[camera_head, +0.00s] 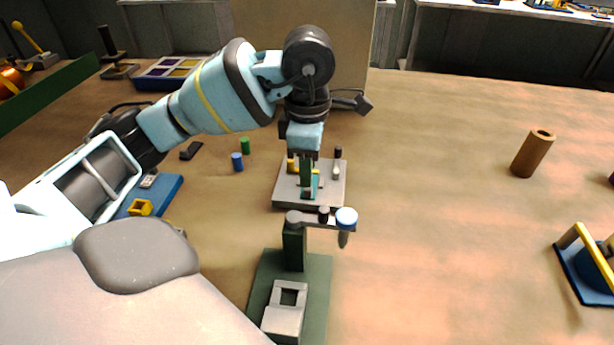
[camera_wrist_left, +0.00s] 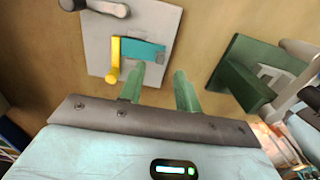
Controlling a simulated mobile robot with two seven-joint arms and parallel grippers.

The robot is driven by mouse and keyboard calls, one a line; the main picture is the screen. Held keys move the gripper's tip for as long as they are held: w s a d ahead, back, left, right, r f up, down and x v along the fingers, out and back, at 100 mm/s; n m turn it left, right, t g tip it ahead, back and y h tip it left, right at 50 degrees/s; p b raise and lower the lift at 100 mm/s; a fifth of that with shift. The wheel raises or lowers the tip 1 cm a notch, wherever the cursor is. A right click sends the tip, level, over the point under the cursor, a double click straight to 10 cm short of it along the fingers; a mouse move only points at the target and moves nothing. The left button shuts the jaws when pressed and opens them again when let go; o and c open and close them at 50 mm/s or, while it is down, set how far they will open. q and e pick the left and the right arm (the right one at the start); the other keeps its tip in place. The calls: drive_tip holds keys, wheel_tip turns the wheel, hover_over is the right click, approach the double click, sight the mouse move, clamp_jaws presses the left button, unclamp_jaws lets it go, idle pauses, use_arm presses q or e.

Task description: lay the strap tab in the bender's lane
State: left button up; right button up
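The bender appears to be the light grey plate (camera_head: 281,196) with a yellow upright and small posts, at the middle of the head view. It also shows in the left wrist view (camera_wrist_left: 99,40), with a yellow bar (camera_wrist_left: 114,60) and a grey lever (camera_wrist_left: 105,8). A flat teal strip (camera_wrist_left: 143,50), perhaps the strap tab, lies on the plate with one end by the yellow bar. I cannot tell whether it is in a lane. My left gripper (camera_head: 306,180) points down over the plate. Its green fingers (camera_wrist_left: 160,70) are apart with nothing visible between them. My right gripper is out of view.
A brown tube (camera_head: 533,153) stands right; the table between is clear.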

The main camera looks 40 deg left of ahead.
use_arm(q)
wheel_tip(320, 180, up, 9)
drive_tip(key=p, duration=0.2)
drive_tip(key=shift+f, duration=0.2)
